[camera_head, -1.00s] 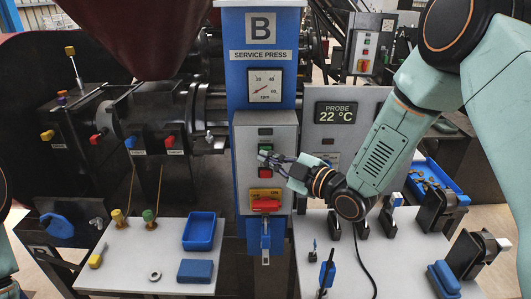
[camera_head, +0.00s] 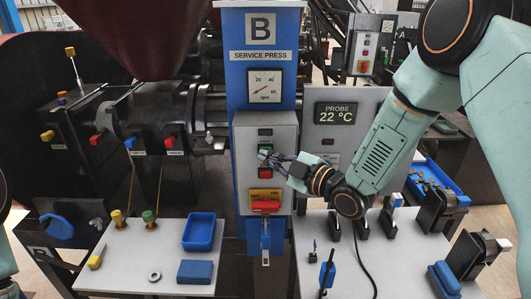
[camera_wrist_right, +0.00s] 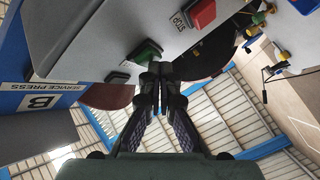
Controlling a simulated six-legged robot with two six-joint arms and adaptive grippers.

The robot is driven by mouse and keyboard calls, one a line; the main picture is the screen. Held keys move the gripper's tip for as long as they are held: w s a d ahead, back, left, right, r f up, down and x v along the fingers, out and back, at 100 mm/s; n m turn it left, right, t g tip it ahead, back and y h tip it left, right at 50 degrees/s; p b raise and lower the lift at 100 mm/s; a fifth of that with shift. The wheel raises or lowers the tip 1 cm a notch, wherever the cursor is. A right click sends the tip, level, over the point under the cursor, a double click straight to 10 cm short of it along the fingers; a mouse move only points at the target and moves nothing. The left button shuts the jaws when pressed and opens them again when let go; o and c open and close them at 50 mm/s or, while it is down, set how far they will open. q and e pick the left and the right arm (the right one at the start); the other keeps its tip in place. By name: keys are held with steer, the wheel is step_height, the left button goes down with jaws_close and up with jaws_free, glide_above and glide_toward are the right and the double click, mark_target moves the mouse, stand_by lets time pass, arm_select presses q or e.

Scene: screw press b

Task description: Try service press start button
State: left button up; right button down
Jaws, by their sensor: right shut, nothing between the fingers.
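The service press control box (camera_head: 282,135) hangs on the blue column under the letter B sign. It carries a green button (camera_wrist_right: 150,50), a red STOP button (camera_head: 265,174) and a red rotary switch (camera_head: 265,205) on a yellow plate. In the right wrist view the STOP button (camera_wrist_right: 198,13) lies beside the green one. My right gripper (camera_head: 264,156) is shut and empty, its fingertips at the green button and partly covering it in the head view. In the right wrist view the fingertips (camera_wrist_right: 160,78) are close to the green button; I cannot tell whether they touch.
A dial gauge (camera_head: 265,86) sits above the box. A probe display (camera_head: 336,113) reading 22 °C stands to its right. Below are a left table with a blue tray (camera_head: 199,231) and a right table with a black cable and clamps.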

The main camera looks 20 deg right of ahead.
steer(key=shift+w, duration=0.15)
stand_by(0.5)
steer(key=shift+s+a, duration=0.15)
steer(key=shift+s, duration=0.7)
steer(key=shift+s, duration=0.1)
steer(key=shift+s+a+p, duration=0.1)
steer(key=shift+s+a, duration=0.15)
steer(key=shift+s, duration=0.5)
steer(key=shift+s+a+p, duration=0.15)
steer(key=shift+s+a, duration=0.05)
steer(key=shift+s, duration=0.55)
steer(key=shift+s+a+p, duration=0.1)
steer(key=shift+s+a, duration=0.15)
steer(key=shift+s, duration=0.5)
stand_by(1.2)
